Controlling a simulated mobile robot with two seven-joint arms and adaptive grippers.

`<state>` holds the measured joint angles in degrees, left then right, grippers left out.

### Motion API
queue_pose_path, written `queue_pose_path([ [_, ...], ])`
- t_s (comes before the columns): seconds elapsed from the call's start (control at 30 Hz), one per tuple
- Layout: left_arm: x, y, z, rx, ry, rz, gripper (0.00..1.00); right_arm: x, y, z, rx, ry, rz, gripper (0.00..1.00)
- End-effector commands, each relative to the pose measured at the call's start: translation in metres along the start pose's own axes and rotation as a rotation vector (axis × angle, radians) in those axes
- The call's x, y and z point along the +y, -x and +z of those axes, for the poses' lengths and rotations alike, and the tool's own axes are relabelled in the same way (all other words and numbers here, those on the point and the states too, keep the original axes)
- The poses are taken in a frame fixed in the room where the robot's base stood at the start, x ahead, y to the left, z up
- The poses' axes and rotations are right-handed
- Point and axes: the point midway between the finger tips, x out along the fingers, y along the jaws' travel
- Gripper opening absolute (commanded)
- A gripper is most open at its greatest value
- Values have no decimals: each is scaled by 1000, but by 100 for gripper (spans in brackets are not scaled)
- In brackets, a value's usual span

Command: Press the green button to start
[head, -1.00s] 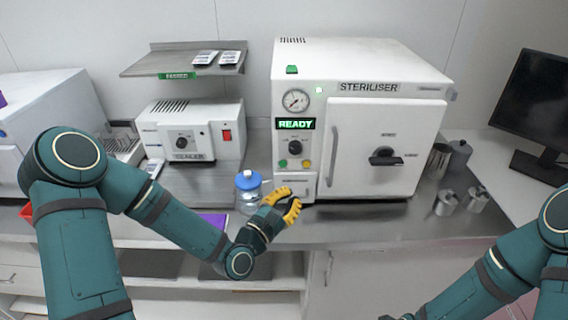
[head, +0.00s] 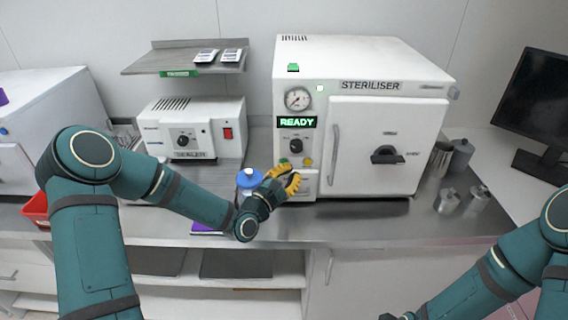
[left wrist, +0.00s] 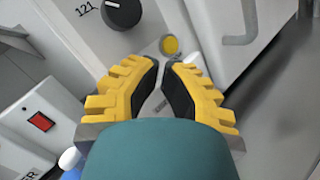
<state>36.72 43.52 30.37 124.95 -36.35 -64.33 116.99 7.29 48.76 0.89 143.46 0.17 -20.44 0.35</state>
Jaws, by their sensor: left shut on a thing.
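The white steriliser (head: 380,60) stands on the counter, its display (head: 296,122) reading READY. The green button (head: 284,162) shows as a small patch low on its front panel, just above my left fingertips and partly hidden by them. My left gripper (head: 294,180) has its yellow fingers drawn together close in front of the panel. In the left wrist view its fingertips (left wrist: 163,64) nearly meet; I cannot make out what is between them. The green button is not visible there. I cannot tell whether the fingers touch it. My right gripper is out of view.
A yellow button (head: 308,162) sits right of the green one, also in the left wrist view (left wrist: 169,45). A black knob (head: 296,145) is above. Metal canisters (head: 447,201) stand at right.

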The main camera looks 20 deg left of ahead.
Motion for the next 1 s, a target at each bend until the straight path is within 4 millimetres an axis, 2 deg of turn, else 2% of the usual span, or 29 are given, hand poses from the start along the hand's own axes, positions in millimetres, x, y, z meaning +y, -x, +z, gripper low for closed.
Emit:
queue_pose_path([
  [0.33,1,-2,-1,0,0,0,0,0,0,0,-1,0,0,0],
  [0.37,1,-2,-1,0,0,0,5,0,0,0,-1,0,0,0],
  [0.4,1,-2,-1,0,0,0,0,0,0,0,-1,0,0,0],
  [1.0,1,-2,-1,0,0,0,0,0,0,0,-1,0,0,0],
])
